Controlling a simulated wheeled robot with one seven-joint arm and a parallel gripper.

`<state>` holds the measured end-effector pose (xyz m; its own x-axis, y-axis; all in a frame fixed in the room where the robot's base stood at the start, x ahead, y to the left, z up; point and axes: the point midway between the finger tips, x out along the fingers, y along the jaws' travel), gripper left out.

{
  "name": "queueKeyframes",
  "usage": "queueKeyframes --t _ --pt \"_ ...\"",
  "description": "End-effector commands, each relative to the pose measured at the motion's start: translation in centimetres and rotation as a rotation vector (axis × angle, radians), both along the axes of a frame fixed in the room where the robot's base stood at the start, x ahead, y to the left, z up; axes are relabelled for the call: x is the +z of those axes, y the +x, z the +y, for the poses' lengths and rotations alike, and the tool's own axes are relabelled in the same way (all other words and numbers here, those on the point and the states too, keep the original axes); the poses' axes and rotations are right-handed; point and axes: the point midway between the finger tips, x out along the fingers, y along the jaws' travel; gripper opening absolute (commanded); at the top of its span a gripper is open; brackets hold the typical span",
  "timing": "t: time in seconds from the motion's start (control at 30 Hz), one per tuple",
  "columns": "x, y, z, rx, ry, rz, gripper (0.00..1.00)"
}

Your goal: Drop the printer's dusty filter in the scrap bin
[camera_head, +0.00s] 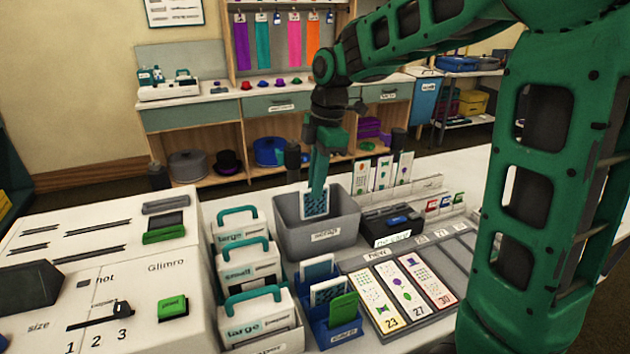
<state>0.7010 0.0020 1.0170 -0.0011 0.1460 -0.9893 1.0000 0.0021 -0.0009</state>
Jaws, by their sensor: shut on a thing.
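My gripper (318,182) is shut on a filter (314,204), a flat piece with a pale frame and a dotted blue face. It holds the filter upright at the mouth of a grey bin (335,241). The filter's lower part appears below the bin's rear rim; I cannot tell whether it touches the bin. The bin's front label is too blurred to read surely. A white machine marked "Glimro" (150,300), which looks like the printer, stands at the left with green parts on top.
Teal-handled boxes (250,270) stand left of the bin. A blue rack (335,333) with upright pieces stands in front. A tray of numbered cards (440,310) and a black box (393,228) lie to the right. Cards (383,172) stand behind.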

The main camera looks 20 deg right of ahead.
Motion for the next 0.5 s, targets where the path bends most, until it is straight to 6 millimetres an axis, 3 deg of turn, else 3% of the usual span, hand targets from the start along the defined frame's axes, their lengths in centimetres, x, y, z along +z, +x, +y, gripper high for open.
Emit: queueKeyframes --t 0.13,0.2,0.27,0.5 --pt "0.01 0.0 0.0 0.0 0.0 0.0 0.0" --pt "0.01 0.01 -0.01 0.0 0.0 0.0 0.21" --pt "0.02 0.01 -0.01 0.0 0.0 0.0 0.31" --pt "0.03 0.02 -0.05 -0.001 0.0 0.0 0.31"
